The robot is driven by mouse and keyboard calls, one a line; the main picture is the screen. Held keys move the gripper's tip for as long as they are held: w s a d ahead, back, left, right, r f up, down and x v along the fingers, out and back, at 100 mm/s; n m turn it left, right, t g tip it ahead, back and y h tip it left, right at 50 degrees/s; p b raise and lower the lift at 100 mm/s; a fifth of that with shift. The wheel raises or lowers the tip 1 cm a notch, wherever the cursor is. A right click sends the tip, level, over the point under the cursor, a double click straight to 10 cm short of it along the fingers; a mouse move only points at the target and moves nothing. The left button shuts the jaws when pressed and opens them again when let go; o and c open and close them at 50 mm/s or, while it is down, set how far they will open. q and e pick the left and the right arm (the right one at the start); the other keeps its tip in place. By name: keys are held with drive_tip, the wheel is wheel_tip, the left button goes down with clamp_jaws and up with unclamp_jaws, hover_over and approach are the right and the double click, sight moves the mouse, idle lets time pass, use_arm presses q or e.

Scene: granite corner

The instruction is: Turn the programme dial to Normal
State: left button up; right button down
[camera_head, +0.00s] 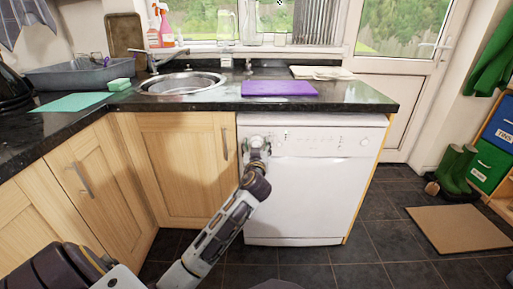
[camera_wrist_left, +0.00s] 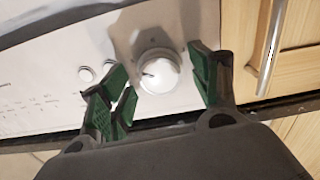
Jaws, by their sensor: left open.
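The white dishwasher (camera_head: 305,190) stands under the granite worktop, with its control panel along the top front. The round white programme dial (camera_wrist_left: 159,72) shows in the left wrist view, with a dark pointer line on its left side. My left gripper (camera_head: 258,147) is in front of the panel's left end and hides the dial in the head view. In the left wrist view my left gripper (camera_wrist_left: 165,85) is open, with a green-padded finger on each side of the dial. I see no clear contact between fingers and dial. My right gripper is not in view.
Two small round buttons (camera_wrist_left: 97,72) sit left of the dial in the wrist view. A wooden cupboard door (camera_head: 180,170) with a metal handle (camera_head: 224,143) adjoins the dishwasher. A purple board (camera_head: 279,88) lies on the worktop above. The tiled floor to the right has a brown mat (camera_head: 458,228).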

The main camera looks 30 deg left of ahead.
use_arm(q)
drive_tip(key=shift+w, duration=0.1)
drive_tip(key=c, duration=0.9)
drive_tip(key=shift+c, duration=0.5)
